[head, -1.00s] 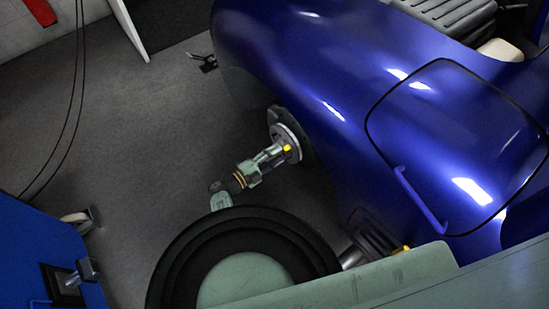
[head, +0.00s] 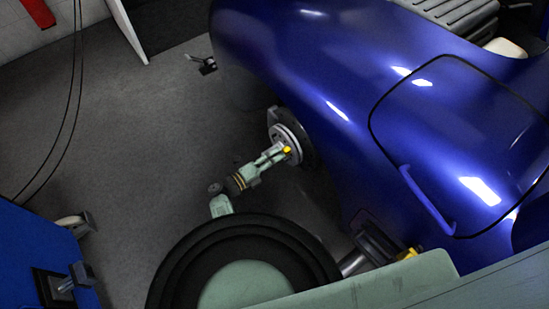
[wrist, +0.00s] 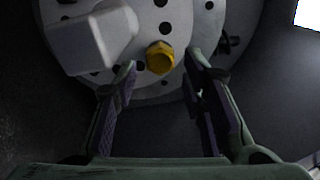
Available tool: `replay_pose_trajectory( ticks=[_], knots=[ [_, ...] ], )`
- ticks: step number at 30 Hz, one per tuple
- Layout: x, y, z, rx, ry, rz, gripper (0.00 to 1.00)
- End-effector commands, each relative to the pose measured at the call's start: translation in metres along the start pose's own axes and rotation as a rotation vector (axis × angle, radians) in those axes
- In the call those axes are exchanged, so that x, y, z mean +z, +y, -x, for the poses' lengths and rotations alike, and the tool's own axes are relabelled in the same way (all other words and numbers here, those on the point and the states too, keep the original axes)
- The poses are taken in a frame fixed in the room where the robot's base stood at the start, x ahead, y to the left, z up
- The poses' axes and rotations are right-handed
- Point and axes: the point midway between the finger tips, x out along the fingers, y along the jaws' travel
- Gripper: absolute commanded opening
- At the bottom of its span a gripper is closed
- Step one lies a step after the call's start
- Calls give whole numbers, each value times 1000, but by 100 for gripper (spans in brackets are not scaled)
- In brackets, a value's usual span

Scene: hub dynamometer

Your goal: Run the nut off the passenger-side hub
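The passenger-side hub (head: 286,140) is a pale round disc with holes beside the blue car body. A yellow hex nut (wrist: 160,58) sits on the hub face in the wrist view and shows as a small yellow spot in the head view (head: 287,150). My gripper (head: 282,153) is at the hub face. In the wrist view my gripper (wrist: 160,75) is open, one finger to each side of the nut and slightly below it, with a gap on both sides. I cannot tell whether the fingertips touch the hub.
A pale block-like part (wrist: 95,38) stands out from the hub at upper left of the nut. The blue car body (head: 320,80) lies to the right, with another yellow piece (head: 411,254) lower down. A blue cabinet (head: 35,250) stands at left.

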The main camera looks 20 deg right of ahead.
Motion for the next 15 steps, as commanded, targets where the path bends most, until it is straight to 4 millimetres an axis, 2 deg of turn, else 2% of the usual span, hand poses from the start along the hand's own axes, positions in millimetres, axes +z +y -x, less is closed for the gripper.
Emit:
replay_pose_trajectory(
  ticks=[5,15],
  knots=[
    [0,0,-4,0,0,0,38],
    [0,1,-24,0,2,0,38]
  ],
)
